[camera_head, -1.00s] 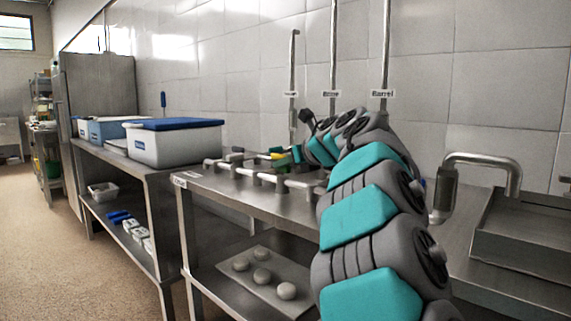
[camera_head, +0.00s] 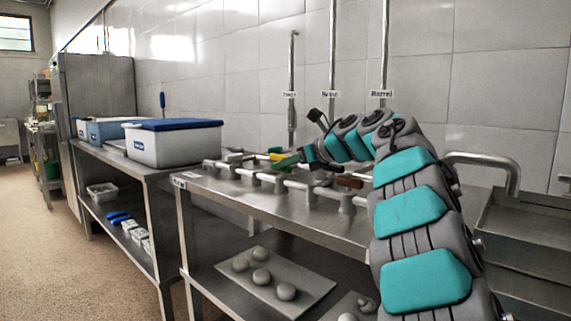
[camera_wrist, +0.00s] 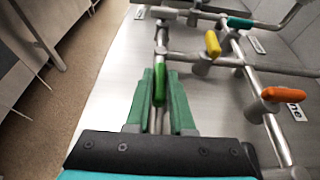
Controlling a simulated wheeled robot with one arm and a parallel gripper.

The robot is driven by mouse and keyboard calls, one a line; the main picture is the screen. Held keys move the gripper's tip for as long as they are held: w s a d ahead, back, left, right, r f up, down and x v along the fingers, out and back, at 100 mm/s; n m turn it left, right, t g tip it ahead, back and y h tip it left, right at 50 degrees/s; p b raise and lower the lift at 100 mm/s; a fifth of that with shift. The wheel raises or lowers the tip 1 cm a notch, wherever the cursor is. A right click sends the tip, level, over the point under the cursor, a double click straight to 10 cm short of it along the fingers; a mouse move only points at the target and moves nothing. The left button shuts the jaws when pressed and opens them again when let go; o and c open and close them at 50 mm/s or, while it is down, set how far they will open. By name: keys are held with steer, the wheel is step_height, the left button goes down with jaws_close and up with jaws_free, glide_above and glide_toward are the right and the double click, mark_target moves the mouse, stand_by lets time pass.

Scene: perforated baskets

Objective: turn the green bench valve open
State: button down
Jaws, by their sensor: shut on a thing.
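The green valve handle (camera_wrist: 159,88) sits on the bench pipework in the wrist view. It points roughly along the pipe that runs up the picture. My gripper (camera_wrist: 160,76) is shut on it, with one green finger on each side. In the head view my gripper (camera_head: 286,161) reaches down to the pipework from the right. The green handle cannot be told apart from my green fingers there.
Yellow (camera_wrist: 212,44), orange (camera_wrist: 270,94) and teal (camera_wrist: 240,22) handles stand on neighbouring pipes to the right. The steel bench (camera_head: 215,196) has an open edge at left. A lidded white box (camera_head: 172,145) stands on the farther table.

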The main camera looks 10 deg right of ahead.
steer(key=c, duration=0.8)
jaws_free()
steer(key=b+v, duration=0.1)
steer(key=v, duration=0.6)
steer(key=shift+s+d+r, duration=0.2)
steer(key=shift+s, duration=0.1)
